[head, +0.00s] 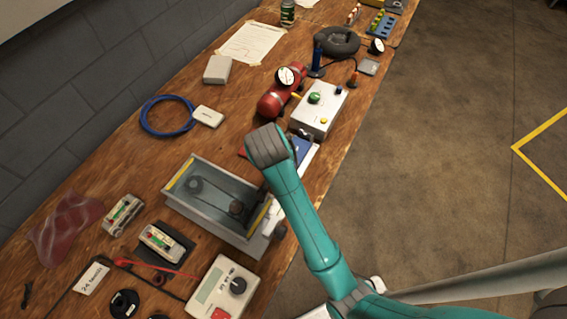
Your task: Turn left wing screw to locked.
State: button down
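I cannot pick out the left wing screw for certain. A grey metal box (207,224) with a clear-looking top and yellow strips at its ends stands on the bench. A dark knob-like part (280,230) shows at the box's right end. My teal arm reaches in from the lower right, and its grey wrist joint is above and behind the box's right end. My gripper is mostly hidden by the arm; its fingers cannot be made out.
A grey control unit (211,296) stands in front of the box. A red tank (280,93) and a white button box (320,109) stand behind my wrist. Bare wood (130,165) is free at the left.

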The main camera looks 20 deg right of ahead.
dwell(0.5)
jog(key=c, duration=1.3)
grip_release()
